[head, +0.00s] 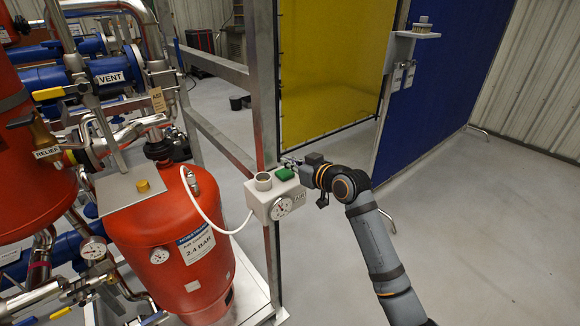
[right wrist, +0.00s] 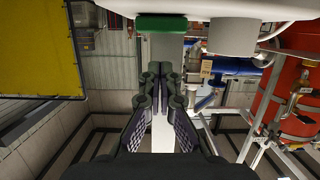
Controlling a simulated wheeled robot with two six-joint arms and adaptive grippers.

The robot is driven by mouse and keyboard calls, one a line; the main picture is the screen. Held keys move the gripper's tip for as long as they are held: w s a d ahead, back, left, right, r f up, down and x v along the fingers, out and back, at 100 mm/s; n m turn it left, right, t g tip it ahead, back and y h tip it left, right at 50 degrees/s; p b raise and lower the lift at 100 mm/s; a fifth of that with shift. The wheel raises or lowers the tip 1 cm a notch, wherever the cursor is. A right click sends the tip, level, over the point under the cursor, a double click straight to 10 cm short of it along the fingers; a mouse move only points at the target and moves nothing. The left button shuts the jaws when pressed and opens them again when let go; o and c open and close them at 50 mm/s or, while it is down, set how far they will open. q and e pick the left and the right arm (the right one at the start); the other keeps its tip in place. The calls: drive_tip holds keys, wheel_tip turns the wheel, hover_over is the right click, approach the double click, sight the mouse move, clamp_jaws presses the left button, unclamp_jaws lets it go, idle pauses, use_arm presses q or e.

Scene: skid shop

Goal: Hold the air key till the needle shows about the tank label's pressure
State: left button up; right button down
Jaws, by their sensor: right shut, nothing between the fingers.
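The green air key (head: 284,173) sits on top of a pale box (head: 257,204) marked AIR. A round dial with a needle (head: 281,208) is on the box's front; its reading is too small to make out. The red tank (head: 150,215) carries a white label reading 2.4 BAR (head: 196,244). My right gripper (head: 289,162) is shut and empty, just behind the key in the head view. In the right wrist view the fingers (right wrist: 161,80) point toward the green key (right wrist: 175,22), with a gap showing between. My left gripper is not in view.
A white hose (head: 215,220) runs from the tank top to the box. A metal post (head: 264,100) stands behind the box. Pipes and valves crowd the left. A yellow screen (head: 330,65) and blue panel (head: 435,90) stand behind. The floor at right is clear.

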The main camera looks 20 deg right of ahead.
sight(285, 174)
drive_tip(key=shift+f, duration=0.7)
drive_tip(key=shift+s+d+f, duration=0.15)
drive_tip(key=shift+s+f, duration=0.1)
drive_tip(key=shift+f, duration=0.35)
drive_tip(key=shift+w, duration=0.1)
